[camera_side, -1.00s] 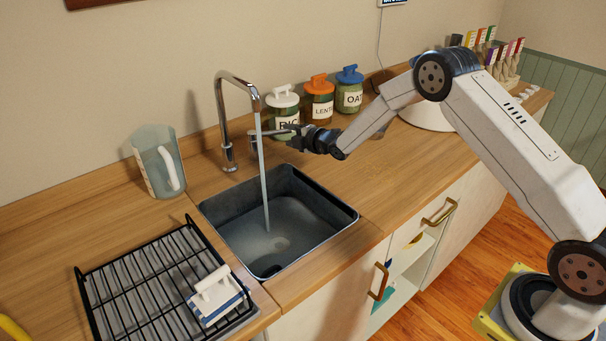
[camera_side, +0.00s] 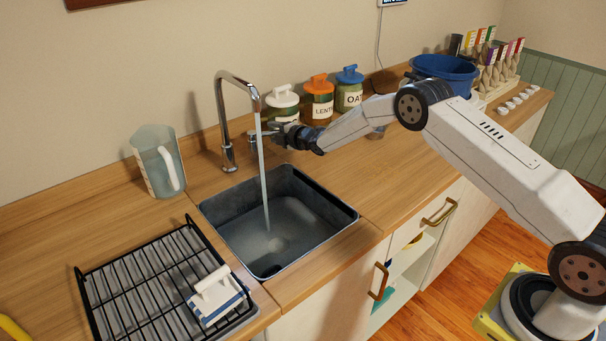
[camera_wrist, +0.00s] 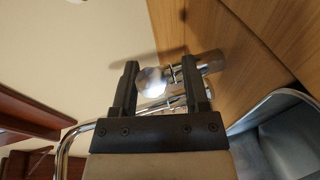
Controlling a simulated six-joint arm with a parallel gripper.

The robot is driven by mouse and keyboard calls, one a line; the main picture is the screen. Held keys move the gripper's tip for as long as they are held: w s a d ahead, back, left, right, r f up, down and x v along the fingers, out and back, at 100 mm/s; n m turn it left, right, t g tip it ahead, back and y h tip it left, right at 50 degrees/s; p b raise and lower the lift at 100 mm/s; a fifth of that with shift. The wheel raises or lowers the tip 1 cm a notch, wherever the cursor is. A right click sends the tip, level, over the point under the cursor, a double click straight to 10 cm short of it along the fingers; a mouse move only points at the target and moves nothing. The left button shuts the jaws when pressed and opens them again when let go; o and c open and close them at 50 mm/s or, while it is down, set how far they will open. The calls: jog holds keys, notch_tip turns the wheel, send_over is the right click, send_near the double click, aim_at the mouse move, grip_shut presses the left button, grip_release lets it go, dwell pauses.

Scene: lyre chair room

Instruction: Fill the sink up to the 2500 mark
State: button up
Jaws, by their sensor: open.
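The dark square sink (camera_side: 325,190) is set in the wooden counter. A chrome faucet (camera_side: 222,105) arches over it, and a stream of water (camera_side: 263,175) falls from its spout to the sink floor. The water level is hard to tell, and I cannot make out a 2500 mark. My gripper (camera_side: 272,132) is open at the chrome tap handle, right of the faucet. In the wrist view, my gripper's jaws (camera_wrist: 160,82) stand on either side of the shiny tap handle (camera_wrist: 152,82); contact is unclear. The sink also shows in the wrist view (camera_wrist: 245,122).
A clear pitcher (camera_side: 158,163) stands left of the faucet. A black drying rack (camera_side: 135,290) holds a white-handled block (camera_side: 215,298). Rice (camera_side: 283,101), lentil (camera_side: 319,102) and oat (camera_side: 349,92) jars stand behind my gripper. A blue tub (camera_side: 445,70) sits farther right.

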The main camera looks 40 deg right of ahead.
dwell(0.3)
grip_shut()
dwell(1.3)
